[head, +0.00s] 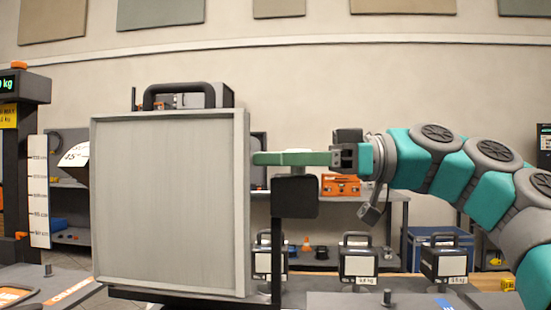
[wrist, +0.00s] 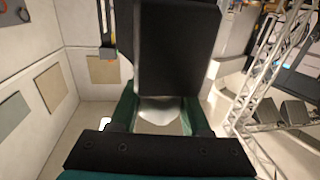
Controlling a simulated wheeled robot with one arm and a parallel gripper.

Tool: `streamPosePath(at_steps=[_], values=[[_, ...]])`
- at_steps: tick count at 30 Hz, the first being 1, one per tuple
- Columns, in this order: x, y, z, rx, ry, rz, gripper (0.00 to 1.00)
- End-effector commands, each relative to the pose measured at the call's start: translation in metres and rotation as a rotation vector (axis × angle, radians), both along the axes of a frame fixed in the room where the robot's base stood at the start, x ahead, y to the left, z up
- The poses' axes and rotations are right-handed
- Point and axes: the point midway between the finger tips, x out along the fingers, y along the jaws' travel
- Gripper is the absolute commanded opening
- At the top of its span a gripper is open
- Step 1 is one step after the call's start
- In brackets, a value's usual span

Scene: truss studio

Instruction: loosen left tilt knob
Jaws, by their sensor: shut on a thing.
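A large pale grey framed panel (head: 170,200) stands upright in the middle left of the head view. My gripper (head: 262,158) comes in from the right, its green fingers level at the panel's right edge. In the wrist view my gripper (wrist: 158,115) has a pale rounded piece (wrist: 158,110) between its fingers, and it is shut on it. This looks like the tilt knob, though most of it is hidden. A black block (head: 296,196) is just below the fingers in the head view. A large black block also fills the top middle of the wrist view (wrist: 178,45).
Several dark weights with handles (head: 357,258) stand at the lower right. A black-handled case (head: 185,96) shows above the panel's top edge. A scale post (head: 38,190) stands at the left. An orange case (head: 341,186) is on a shelf behind. A truss (wrist: 270,70) is right in the wrist view.

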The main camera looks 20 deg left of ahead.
Motion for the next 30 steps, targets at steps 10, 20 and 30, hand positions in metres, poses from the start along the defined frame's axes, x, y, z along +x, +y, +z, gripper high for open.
streamPosePath(at_steps=[10,20,30], values=[[-0.0002,-0.0002,-0.0003,-0.001,0.000,0.002,0.00],[-0.0002,0.0000,-0.0004,-0.001,0.000,0.002,0.76],[0.0025,-0.0041,-0.0002,-0.001,0.000,0.000,0.76]])
